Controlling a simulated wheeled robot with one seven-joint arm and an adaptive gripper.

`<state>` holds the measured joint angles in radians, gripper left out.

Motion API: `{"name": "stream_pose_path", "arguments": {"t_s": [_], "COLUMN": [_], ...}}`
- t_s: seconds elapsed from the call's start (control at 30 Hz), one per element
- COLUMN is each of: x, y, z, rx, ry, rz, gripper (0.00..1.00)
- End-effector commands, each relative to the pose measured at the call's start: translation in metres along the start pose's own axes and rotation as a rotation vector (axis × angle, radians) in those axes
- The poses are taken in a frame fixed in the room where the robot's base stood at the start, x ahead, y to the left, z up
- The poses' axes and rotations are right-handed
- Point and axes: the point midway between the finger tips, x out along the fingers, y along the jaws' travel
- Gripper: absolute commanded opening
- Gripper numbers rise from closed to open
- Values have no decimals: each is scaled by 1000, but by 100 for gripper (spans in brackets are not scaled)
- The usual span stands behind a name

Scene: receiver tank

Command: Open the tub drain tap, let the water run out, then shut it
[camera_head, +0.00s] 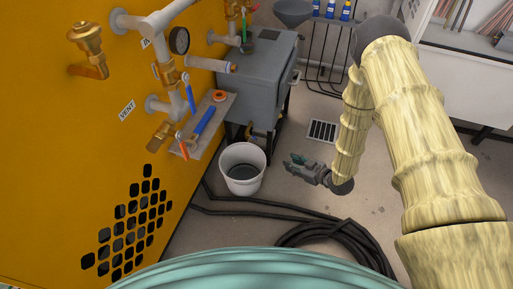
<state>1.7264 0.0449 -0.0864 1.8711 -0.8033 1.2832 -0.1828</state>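The grey tub (262,73) stands on a dark frame beside the yellow machine. A small brass drain tap (253,134) sits low at the tub's front, partly in shadow; its handle position is too small to tell. A white bucket (243,180) stands on the floor below the tap, with a dark inside that may be water. My gripper (290,164) is to the right of the bucket, pointing left, apart from the tap and bucket. Its fingers are too small to tell open from shut, and I see nothing held.
The yellow machine (60,140) with pipes, valves and a gauge fills the left. A grey shelf (208,128) holds a blue-handled wrench. A black hose (335,240) lies coiled on the floor. A floor grate (322,131) lies behind my gripper. A wire rack (335,50) stands behind.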

Motion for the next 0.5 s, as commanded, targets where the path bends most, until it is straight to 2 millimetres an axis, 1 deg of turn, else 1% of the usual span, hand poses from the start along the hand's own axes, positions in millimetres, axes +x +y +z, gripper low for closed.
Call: {"name": "stream_pose_path", "arguments": {"t_s": [0.03, 0.1, 0.2, 0.33, 0.5], "x": [22, 41, 59, 71, 75], "y": [9, 18, 27, 34, 37], "z": [4, -7, -21, -35, -45], "rx": [-66, -155, -271, -388, -472], "ry": [77, 182, 318, 454, 551], "rz": [-31, -82, -155, -239, -308], "gripper": [30, 30, 30, 30, 30]}}
